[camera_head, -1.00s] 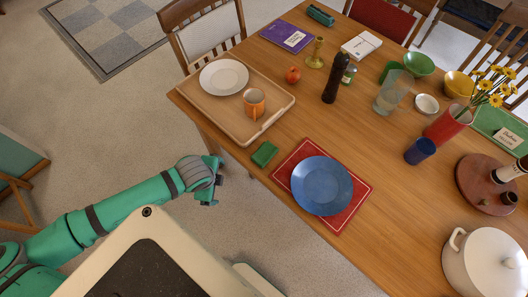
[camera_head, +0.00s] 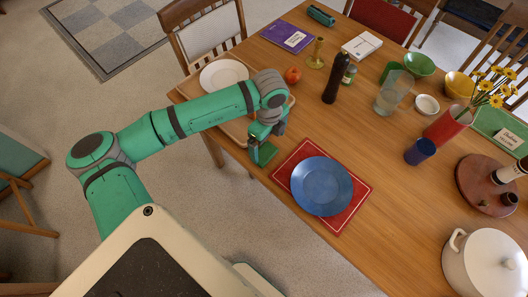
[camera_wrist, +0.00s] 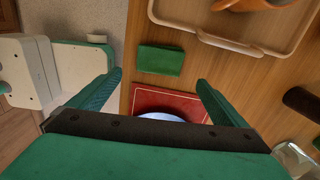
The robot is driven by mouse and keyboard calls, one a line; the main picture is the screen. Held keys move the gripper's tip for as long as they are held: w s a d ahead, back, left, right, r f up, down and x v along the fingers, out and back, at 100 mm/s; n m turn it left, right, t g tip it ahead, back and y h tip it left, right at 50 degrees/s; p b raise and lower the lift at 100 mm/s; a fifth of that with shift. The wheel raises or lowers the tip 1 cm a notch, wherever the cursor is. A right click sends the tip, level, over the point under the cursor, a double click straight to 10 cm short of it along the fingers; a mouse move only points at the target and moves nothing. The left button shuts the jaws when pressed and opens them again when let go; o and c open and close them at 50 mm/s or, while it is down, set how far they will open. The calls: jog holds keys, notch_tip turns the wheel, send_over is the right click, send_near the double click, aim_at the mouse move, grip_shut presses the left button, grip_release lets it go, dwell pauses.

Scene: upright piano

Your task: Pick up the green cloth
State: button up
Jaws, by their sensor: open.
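The green cloth (camera_wrist: 161,60) is a small folded rectangle lying flat on the wooden table near its edge. In the head view the cloth (camera_head: 265,154) is partly hidden by my gripper (camera_head: 262,148), which is above it. In the wrist view my gripper (camera_wrist: 160,88) is open, with its two fingers wide apart and nothing between them. The cloth lies beyond the fingertips, between the two finger lines, and apart from both fingers.
A red placemat (camera_head: 345,216) with a blue plate (camera_head: 321,186) lies beside the cloth. A dark pepper mill (camera_head: 336,80) stands farther back. The table edge runs close to the cloth.

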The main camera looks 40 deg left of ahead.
aim_at(269, 154)
notch_tip(269, 154, down, 2)
jog(key=shift+f, duration=0.1)
jog(key=shift+d+f, duration=0.15)
jog(key=shift+f, duration=0.35)
jog(key=f, duration=0.4)
jog(key=shift+s+d, duration=0.1)
jog(key=shift+s, duration=0.1)
jog(key=shift+w, duration=0.1)
jog(key=c, duration=1.1)
jog(key=shift+w, duration=0.1)
